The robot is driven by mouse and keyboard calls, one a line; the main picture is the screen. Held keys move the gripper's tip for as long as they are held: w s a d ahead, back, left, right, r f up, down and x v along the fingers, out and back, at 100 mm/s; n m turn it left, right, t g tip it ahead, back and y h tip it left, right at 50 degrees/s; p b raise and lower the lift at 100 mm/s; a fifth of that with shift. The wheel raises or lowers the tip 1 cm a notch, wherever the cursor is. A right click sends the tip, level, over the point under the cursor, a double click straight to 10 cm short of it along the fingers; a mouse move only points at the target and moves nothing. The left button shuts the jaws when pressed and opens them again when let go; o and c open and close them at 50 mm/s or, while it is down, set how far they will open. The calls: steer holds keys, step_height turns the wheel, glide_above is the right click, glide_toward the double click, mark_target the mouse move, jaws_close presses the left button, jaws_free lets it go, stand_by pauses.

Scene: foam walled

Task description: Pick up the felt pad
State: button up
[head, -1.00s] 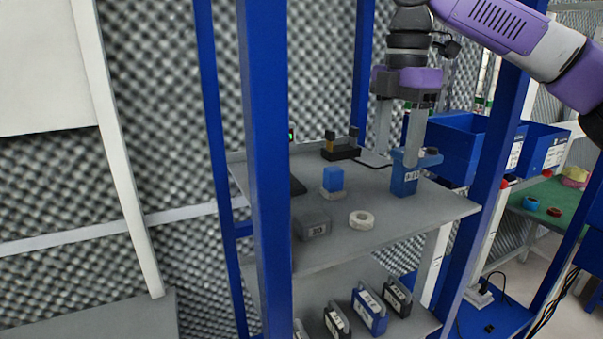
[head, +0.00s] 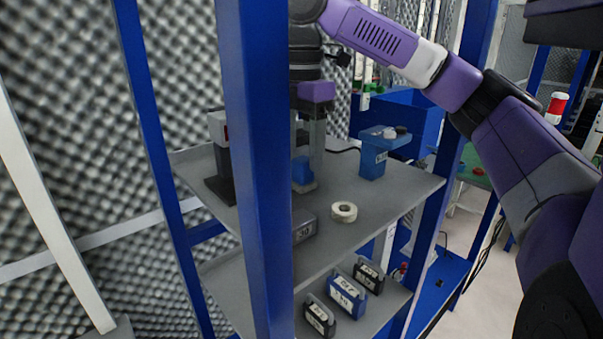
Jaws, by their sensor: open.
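No thing in view is plainly marked as the felt pad. A small blue block on a pale base (head: 301,172) stands on the grey upper shelf (head: 385,205) and may be it. My gripper (head: 306,155) points down at this block, its fingers open and overlapping the block in the picture. Part of the block is behind a finger and close to the blue post. I cannot tell whether the fingers touch it.
A blue upright post (head: 255,170) stands in front of the shelf. A white ring (head: 344,212), a grey box (head: 304,228), a blue holder (head: 375,160) and a dark device (head: 219,160) are nearby.

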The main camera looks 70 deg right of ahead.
steer(key=shift+f, duration=1.05)
jaws_close()
steer(key=shift+s, duration=0.1)
steer(key=shift+r, duration=0.1)
steer(key=shift+r+p, duration=0.8)
steer(key=shift+p, duration=0.15)
step_height(320, 180, up, 8)
steer(key=p, duration=0.7)
steer(key=shift+f+p, duration=0.15)
steer(key=shift+p, duration=0.25)
step_height(320, 180, up, 11)
glide_above(303, 159)
steer(key=shift+f+b, duration=0.2)
steer(key=shift+b, duration=0.25)
